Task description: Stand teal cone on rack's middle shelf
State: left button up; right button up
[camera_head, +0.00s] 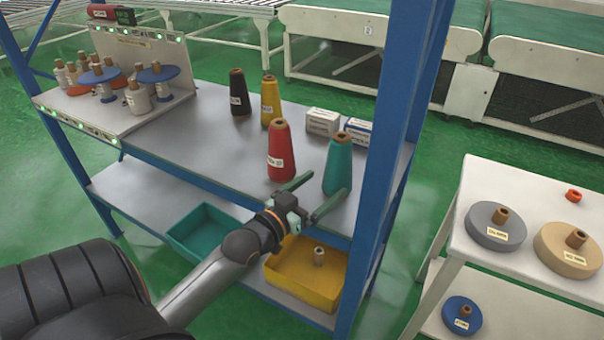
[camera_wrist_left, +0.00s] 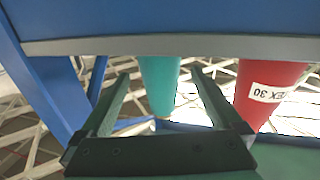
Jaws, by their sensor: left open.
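The teal cone (camera_head: 338,165) stands upright on the rack's grey shelf (camera_head: 215,120), near its front right corner by the blue post. My left gripper (camera_head: 325,187) is open in front of it, its two fingers pointing toward the cone. In the left wrist view, which looks upside down, the teal cone (camera_wrist_left: 159,85) shows between the open fingers (camera_wrist_left: 160,73); I cannot tell whether they touch it. The cone's label is not visible. My right gripper is not in view.
A red cone (camera_head: 281,150) stands just left of the teal cone, with yellow (camera_head: 270,102) and black (camera_head: 239,92) cones behind. White boxes (camera_head: 323,121) sit behind. A blue post (camera_head: 387,150) rises close on the right. Teal (camera_head: 204,232) and yellow (camera_head: 300,275) bins sit below.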

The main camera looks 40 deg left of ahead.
pick_arm(q)
jog(key=s, duration=0.6)
jog(key=shift+s, duration=0.15)
